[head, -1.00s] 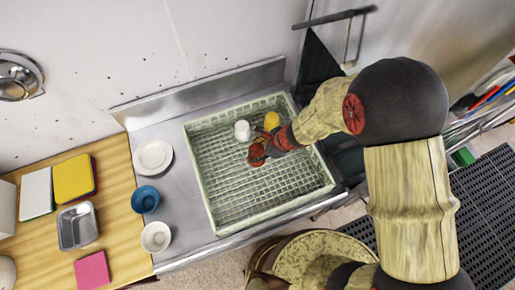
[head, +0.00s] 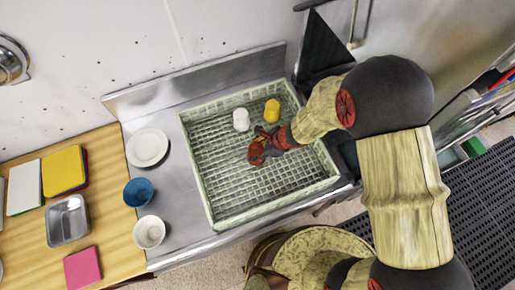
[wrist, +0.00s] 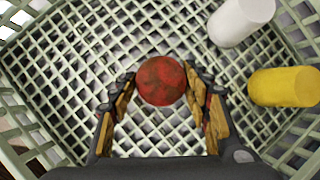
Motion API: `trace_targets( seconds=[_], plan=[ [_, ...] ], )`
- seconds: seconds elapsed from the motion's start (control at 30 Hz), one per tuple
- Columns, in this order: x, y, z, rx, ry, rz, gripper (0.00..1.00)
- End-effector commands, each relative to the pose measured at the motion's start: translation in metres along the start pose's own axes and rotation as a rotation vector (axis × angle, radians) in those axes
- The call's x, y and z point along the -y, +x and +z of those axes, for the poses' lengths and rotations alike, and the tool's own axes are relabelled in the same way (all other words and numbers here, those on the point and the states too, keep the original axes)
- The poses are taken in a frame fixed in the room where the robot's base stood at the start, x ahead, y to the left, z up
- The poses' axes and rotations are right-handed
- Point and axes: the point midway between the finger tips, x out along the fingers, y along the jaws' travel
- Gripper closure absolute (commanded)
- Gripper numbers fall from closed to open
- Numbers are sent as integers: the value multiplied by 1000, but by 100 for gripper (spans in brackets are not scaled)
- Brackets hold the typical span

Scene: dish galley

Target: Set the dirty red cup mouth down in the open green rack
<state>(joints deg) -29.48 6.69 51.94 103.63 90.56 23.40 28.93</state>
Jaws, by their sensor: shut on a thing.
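The dirty red cup (wrist: 161,81) is between the fingertips of my gripper (wrist: 158,88) in the wrist view, with its round, dark-smudged end facing the camera. My gripper is shut on it. In the head view the red cup (head: 257,152) shows at the end of my gripper (head: 264,144), inside the outline of the pale green open rack (head: 208,190). The rack's lattice floor (wrist: 150,135) lies behind the cup in the wrist view. I cannot tell whether the cup touches the floor. Its mouth is hidden.
The rack's front and left are empty.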

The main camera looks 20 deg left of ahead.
Motion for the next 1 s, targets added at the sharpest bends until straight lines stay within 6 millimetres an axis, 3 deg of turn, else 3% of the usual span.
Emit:
trace_targets(
  seconds=[0.27,0.3,0.63,1.0],
  plan=[
    [0,0,0,0,-1,0,77],
    [0,0,0,0,0,0,50],
    [0,0,0,0,-1,0,31],
    [1,-4,0,1,-1,-1,31]
  ],
)
